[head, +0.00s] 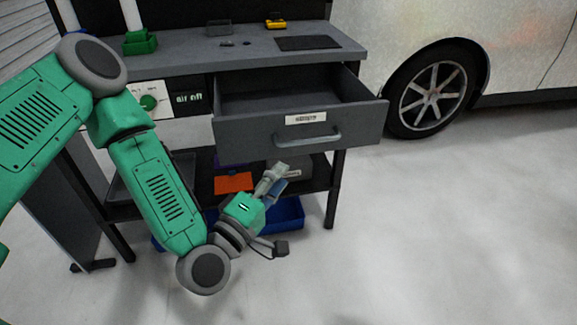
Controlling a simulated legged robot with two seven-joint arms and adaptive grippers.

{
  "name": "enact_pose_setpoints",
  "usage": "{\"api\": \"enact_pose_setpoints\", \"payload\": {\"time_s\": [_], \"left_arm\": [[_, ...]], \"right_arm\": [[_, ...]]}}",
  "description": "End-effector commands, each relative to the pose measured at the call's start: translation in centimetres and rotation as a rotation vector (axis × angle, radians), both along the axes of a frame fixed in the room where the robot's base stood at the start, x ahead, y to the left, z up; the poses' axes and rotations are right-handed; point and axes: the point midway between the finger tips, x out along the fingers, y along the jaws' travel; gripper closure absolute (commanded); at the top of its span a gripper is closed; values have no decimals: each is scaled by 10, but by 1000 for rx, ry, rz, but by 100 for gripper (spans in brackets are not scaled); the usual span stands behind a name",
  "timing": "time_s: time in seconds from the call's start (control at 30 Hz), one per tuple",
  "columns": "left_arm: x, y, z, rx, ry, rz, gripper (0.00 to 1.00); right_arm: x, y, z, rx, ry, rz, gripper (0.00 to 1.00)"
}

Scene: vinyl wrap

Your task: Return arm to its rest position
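My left arm comes in from the left and bends down in front of the workbench. My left gripper (279,208) is at the end of it, in front of the lower shelf and below the drawer. Its two grey fingers are spread wide apart, and I see nothing held between them. The grey drawer (262,140) of the bench is pulled out, has a handle and a white label on its front, and looks empty inside. My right arm and gripper are not in view.
The workbench top (185,66) holds a green holder (140,43), a yellow item (276,21) and a dark flat pad (307,43). Blue bins (291,216) stand below. A white vehicle with a wheel (432,93) is at right. The floor (430,230) at right is clear.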

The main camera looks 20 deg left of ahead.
Motion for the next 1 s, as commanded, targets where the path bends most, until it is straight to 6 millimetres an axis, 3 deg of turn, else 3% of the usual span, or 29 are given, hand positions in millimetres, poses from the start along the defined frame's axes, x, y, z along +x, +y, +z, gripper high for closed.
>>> {"api": "enact_pose_setpoints", "payload": {"time_s": [0.5, 0.57, 0.67, 0.77, 0.83, 0.9, 1.0], "left_arm": [[-2, 0, -1, 4, 4, -2, 69], [-4, -4, -5, 30, 26, -19, 69], [-17, -22, -27, 160, 132, -104, 69], [-51, -40, -71, 407, 320, -262, 69], [-87, -40, -105, 619, 476, -397, 69], [-126, -24, -134, 823, 630, -528, 69], [-178, 12, -157, 1063, 827, -688, 69]], "right_arm": [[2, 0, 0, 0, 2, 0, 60], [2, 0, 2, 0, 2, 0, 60], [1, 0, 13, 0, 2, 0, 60], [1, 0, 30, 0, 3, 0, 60], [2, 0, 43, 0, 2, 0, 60], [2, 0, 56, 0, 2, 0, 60], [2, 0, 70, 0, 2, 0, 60]]}}
